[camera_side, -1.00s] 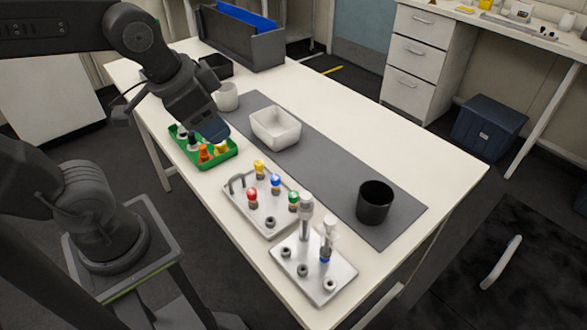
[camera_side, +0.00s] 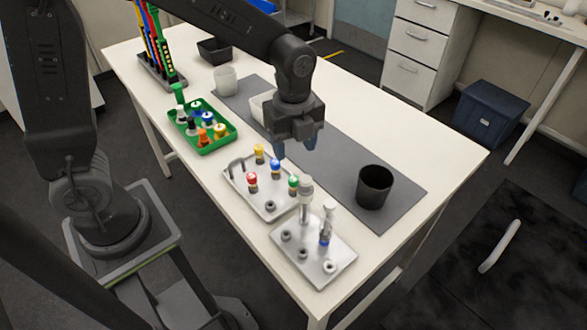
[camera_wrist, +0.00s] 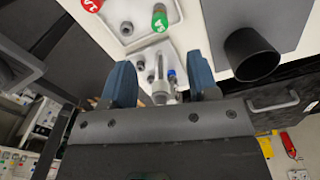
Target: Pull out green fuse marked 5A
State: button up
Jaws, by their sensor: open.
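The green fuse (camera_side: 293,182) stands upright in the near right part of a light metal plate (camera_side: 240,180). In the wrist view the green fuse (camera_wrist: 159,20) shows a pale marking that looks like 5A, beyond the gap between my fingers. Red (camera_side: 252,178), blue (camera_side: 276,166) and yellow (camera_side: 259,151) fuses stand in the same plate. My gripper (camera_side: 297,152) is open and empty, above and behind the plate on its far right side, apart from the green fuse. In the wrist view my two blue fingers (camera_wrist: 163,85) are spread wide.
A second metal plate (camera_side: 335,266) with two tall clear-topped pieces stands close beside the green fuse. A green tray (camera_side: 217,146) holds several coloured fuses. A black cup (camera_side: 375,187) sits on the grey mat (camera_side: 335,165). My gripper partly hides a white bin (camera_side: 258,105).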

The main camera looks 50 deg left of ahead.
aim_at(293, 178)
notch_tip(293, 178, down, 11)
dwell(0.4)
jog(key=shift+c, duration=0.4)
grip_shut()
jog(key=shift+r, duration=0.2)
jog(key=shift+r, duration=0.35)
jog(key=shift+r, duration=0.45)
jog(key=shift+r, duration=0.3)
jog(key=shift+r, duration=0.15)
